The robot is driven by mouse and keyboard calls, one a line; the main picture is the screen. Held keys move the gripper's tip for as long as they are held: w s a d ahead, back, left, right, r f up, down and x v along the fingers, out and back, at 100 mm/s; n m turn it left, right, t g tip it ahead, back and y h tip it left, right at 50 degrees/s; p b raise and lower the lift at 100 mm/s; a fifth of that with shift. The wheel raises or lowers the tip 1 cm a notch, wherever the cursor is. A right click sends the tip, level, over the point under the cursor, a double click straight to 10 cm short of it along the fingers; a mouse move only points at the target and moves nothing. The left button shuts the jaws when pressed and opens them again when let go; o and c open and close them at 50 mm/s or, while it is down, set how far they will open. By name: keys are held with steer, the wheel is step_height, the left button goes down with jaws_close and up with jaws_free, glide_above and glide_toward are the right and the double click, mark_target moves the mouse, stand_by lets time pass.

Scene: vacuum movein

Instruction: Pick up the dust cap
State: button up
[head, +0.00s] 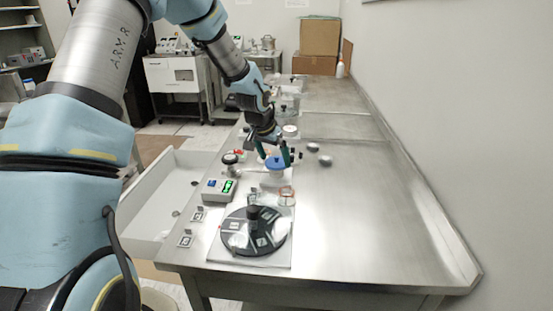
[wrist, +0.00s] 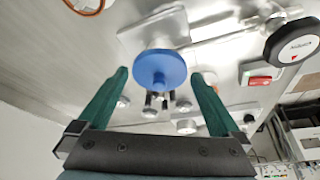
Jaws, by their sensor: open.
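A blue round cap (head: 277,163), the likeliest dust cap, sits on a fitting over a pale square base on the steel bench. In the wrist view the blue cap (wrist: 160,69) shows in the gap between the green fingertips, on a white cylindrical neck rising from a pale plate (wrist: 154,27). My gripper (head: 275,156) is open and empty, its fingers spread wider than the cap. I see no contact. How far the fingertips are from the cap in depth is unclear.
A black round gauge or knob (wrist: 292,42) is at the right of the wrist view. Two small grey pieces (head: 325,160) lie right of my gripper. The bench's right side is clear.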

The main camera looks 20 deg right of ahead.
mark_target(274, 163)
steer(key=shift+f, duration=0.1)
steer(key=c, duration=1.2)
steer(key=shift+o, duration=0.2)
step_height(274, 163, up, 13)
stand_by(0.4)
